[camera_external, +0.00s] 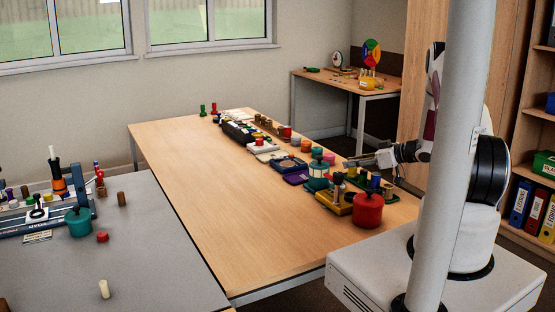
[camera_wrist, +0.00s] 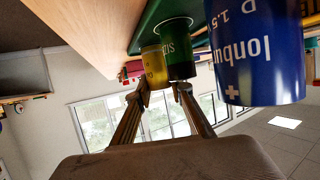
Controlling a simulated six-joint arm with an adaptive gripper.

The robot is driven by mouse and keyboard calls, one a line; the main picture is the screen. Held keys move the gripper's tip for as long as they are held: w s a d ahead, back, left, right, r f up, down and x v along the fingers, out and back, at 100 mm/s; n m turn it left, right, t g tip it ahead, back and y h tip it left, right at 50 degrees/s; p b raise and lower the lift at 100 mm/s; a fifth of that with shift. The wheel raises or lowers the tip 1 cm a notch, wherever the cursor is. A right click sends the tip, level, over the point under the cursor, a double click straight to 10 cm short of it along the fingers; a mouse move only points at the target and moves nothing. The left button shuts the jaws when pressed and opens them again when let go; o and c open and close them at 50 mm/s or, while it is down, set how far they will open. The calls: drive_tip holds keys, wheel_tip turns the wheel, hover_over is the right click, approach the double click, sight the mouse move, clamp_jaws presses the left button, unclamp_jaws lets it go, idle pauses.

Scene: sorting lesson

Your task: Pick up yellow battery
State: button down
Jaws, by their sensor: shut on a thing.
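In the wrist view the yellow battery (camera_wrist: 154,68) is between the two fingertips of my gripper (camera_wrist: 161,90), which is shut on it. A green battery (camera_wrist: 179,62) stands right beside it, close to the right finger. A larger blue battery (camera_wrist: 258,52) with white lettering is to the right, near the camera. The green holder (camera_wrist: 150,22) is at the batteries' far end; I cannot tell whether the yellow battery still touches it. In the external view my gripper (camera_external: 371,161) is over the right edge of the long table, and the battery in it is too small to make out.
A red pot (camera_external: 367,211) stands near the gripper, at the near end of the wooden table (camera_external: 210,185). Several jars, trays and small objects line the table's right side. The table's left half is clear. A grey table (camera_external: 150,255) with more objects is at left.

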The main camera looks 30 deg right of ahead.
drive_tip(key=shift+r, duration=4.95)
